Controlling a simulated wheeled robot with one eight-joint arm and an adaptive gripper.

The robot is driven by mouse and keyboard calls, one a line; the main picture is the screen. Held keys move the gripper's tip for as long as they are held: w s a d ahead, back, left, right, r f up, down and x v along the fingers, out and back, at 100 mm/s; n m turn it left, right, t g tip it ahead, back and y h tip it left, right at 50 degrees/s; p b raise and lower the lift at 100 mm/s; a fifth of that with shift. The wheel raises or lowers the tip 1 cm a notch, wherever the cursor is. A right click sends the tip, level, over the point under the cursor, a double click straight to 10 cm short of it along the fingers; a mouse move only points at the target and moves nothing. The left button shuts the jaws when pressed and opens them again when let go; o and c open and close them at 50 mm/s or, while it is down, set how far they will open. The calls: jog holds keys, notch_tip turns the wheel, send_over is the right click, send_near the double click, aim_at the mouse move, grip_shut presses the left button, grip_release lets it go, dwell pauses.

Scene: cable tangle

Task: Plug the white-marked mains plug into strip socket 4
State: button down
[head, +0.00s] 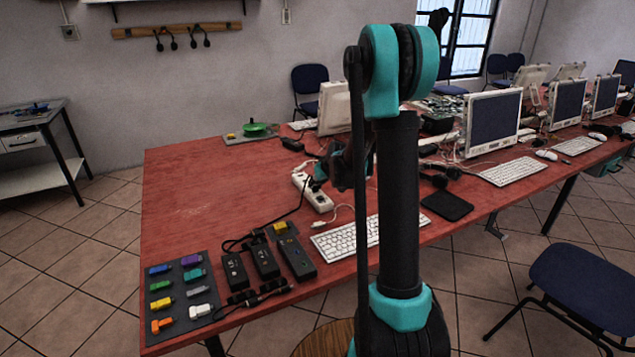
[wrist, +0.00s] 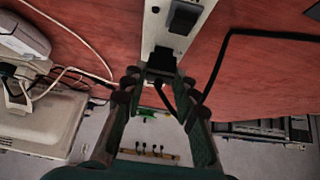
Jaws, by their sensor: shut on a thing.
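The white power strip (head: 315,196) lies on the red table, partly behind my arm in the head view. In the wrist view the strip (wrist: 152,28) runs up from between my fingertips, with one black plug (wrist: 184,18) seated in it. My gripper (wrist: 160,84) is shut on a black plug (wrist: 162,62) at the strip's near end, a black cable trailing from it. No white mark shows on this plug, and I cannot tell whether its pins are in a socket. In the head view my gripper (head: 342,168) is beside the strip, partly hidden by my arm.
Several black adapters (head: 265,263) and a dark mat (head: 206,267) with coloured connectors lie at the front left. A keyboard (head: 343,241) and monitors (head: 493,120) stand rightward. A black cable (wrist: 222,52) arches right of the strip.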

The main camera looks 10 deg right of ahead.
jog(key=shift+f, duration=0.65)
jog(key=c, duration=1.1)
grip_release()
jog(key=v, duration=1.2)
jog(key=s+f+m+g+h, duration=0.1)
jog(key=s+f, duration=0.2)
jog(key=s, duration=0.7)
jog(key=s+f+m+g, duration=0.1)
jog(key=s+f, duration=0.2)
jog(key=s, duration=0.8)
jog(key=s+d+f+m+g+h, duration=0.1)
jog(key=s+f, duration=0.2)
jog(key=s, duration=0.8)
jog(key=shift+s+m+g+h, duration=0.2)
jog(key=shift+m+g+h, duration=0.1)
